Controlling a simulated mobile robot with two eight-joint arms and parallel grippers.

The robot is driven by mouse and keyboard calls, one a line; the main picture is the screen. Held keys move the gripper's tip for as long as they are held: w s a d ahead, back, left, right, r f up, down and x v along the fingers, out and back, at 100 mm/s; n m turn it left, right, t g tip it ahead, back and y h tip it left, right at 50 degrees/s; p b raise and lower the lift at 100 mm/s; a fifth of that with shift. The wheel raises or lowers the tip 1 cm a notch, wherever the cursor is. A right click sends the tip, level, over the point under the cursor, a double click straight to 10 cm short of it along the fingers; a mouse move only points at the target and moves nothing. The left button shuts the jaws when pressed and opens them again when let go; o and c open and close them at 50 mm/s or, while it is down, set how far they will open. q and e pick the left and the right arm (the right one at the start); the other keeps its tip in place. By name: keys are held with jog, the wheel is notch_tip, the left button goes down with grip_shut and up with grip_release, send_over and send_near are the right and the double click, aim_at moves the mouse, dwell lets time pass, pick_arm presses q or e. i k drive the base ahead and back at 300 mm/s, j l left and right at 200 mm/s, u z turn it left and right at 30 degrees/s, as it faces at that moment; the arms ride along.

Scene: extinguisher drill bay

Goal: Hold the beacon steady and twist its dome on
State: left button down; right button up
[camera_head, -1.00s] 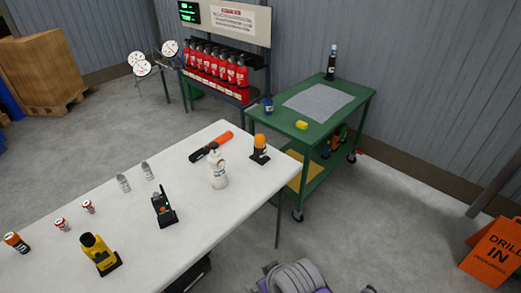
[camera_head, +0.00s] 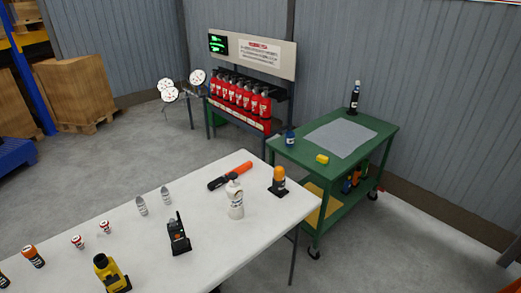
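The beacon (camera_head: 278,181) stands upright near the far right corner of the white table (camera_head: 215,256). It has a black base and an orange dome-shaped top. I cannot tell from here whether the dome is seated or loose. Neither of my grippers shows in the head view.
On the table are an orange-and-black flashlight (camera_head: 231,176), a white bottle (camera_head: 235,200), a black radio (camera_head: 178,234), a yellow device (camera_head: 108,273) and several small cylinders. A green cart (camera_head: 372,151) stands behind the right end. A rack of red extinguishers (camera_head: 240,95) stands farther back.

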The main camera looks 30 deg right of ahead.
aim_at(279, 171)
jog(key=l+u, duration=0.9)
jog(key=k+l+u, duration=0.2)
jog(key=l, duration=0.3)
jog(key=l+u, duration=0.15)
jog(key=l, duration=0.35)
jog(key=k+l, duration=0.1)
jog(key=l, duration=0.3)
jog(key=k+l+u, duration=0.1)
jog(key=l, duration=0.35)
jog(key=k+l, duration=0.2)
jog(key=l, duration=0.2)
jog(key=k+l+u, duration=0.1)
jog(key=l, duration=0.3)
jog(key=k+l, duration=0.15)
jog(key=l, duration=0.25)
